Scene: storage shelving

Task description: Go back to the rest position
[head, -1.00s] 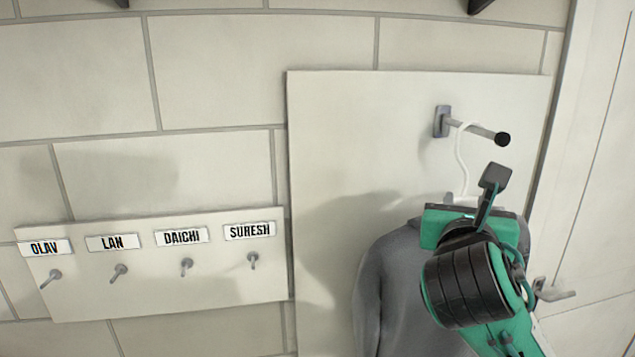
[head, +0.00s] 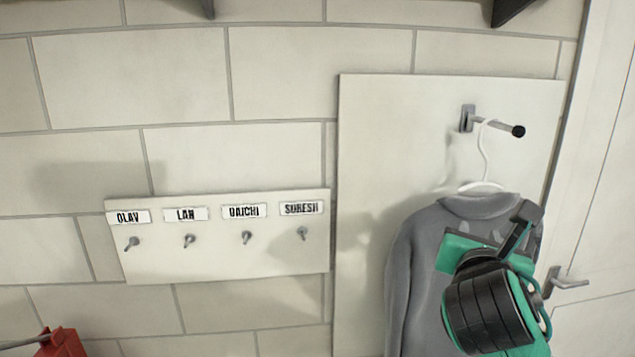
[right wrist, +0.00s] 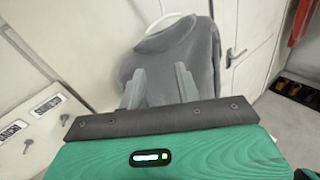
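A grey long-sleeved top (head: 425,250) hangs on a white hanger (head: 485,155). The hanger's hook is over the black-tipped wall peg (head: 492,125). My right gripper (head: 524,222), green and black, is in front of the top's right side in the head view. In the right wrist view its two grey fingers (right wrist: 160,86) stand apart with nothing held between them, and the top (right wrist: 175,55) is beyond them.
A name board (head: 225,265) with several small hooks is on the tiled wall left of the top. A door with a lever handle (head: 568,284) is at the right. Dark brackets (head: 510,10) jut in at the top. The right wrist view shows a dark rack (right wrist: 300,92).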

